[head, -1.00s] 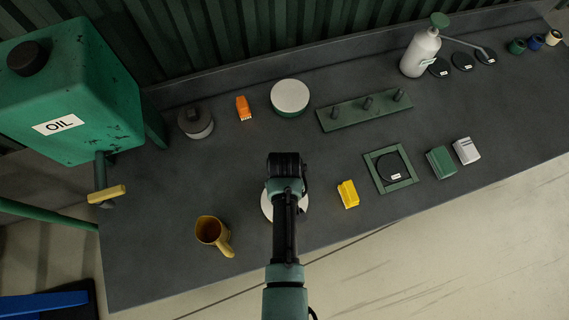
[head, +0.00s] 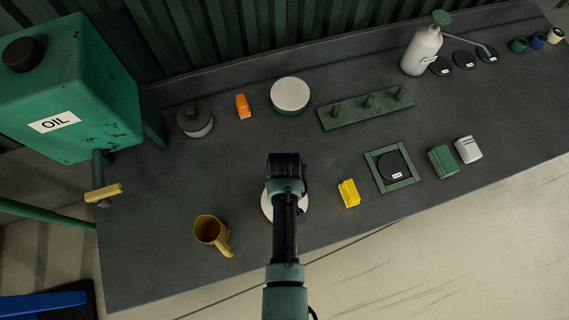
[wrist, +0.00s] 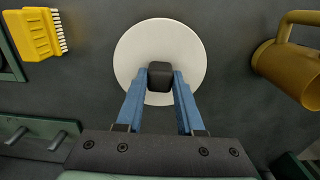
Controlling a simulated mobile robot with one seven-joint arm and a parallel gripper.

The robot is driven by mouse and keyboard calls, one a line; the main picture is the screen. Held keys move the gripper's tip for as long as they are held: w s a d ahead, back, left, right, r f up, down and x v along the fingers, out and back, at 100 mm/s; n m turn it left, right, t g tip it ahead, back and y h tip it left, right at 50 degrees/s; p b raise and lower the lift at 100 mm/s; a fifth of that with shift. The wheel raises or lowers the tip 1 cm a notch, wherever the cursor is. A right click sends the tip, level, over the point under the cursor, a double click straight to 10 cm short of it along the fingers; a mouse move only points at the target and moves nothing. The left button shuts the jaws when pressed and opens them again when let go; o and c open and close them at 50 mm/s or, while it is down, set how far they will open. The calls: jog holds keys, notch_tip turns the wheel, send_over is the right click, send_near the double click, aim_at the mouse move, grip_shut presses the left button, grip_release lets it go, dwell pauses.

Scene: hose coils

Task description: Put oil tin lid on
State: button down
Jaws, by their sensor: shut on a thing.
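A white round lid (wrist: 129,55) with a black knob (wrist: 160,76) shows in the wrist view. My gripper (wrist: 160,82) has its two blue fingers shut on the knob from both sides. In the head view the lid (head: 267,205) shows mostly hidden under my arm, near the bench's front edge. Whether it touches the bench is unclear. A round green tin with a flat pale top (head: 290,94) stands farther back. A short grey tin with a dark knob (head: 195,120) stands to its left. A big green tank labelled OIL (head: 100,95) with a black cap is at the far left.
A brown mug (head: 209,230) stands left of the lid and a yellow brush (head: 348,193) lies right of it. An orange brush (head: 243,107), a green peg rack (head: 365,108) and a green square frame (head: 391,168) are farther off. The bench's middle is clear.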

jog(key=shift+c, duration=2.2)
grip_release()
notch_tip(320, 180, up, 13)
jog(key=shift+b, duration=0.4)
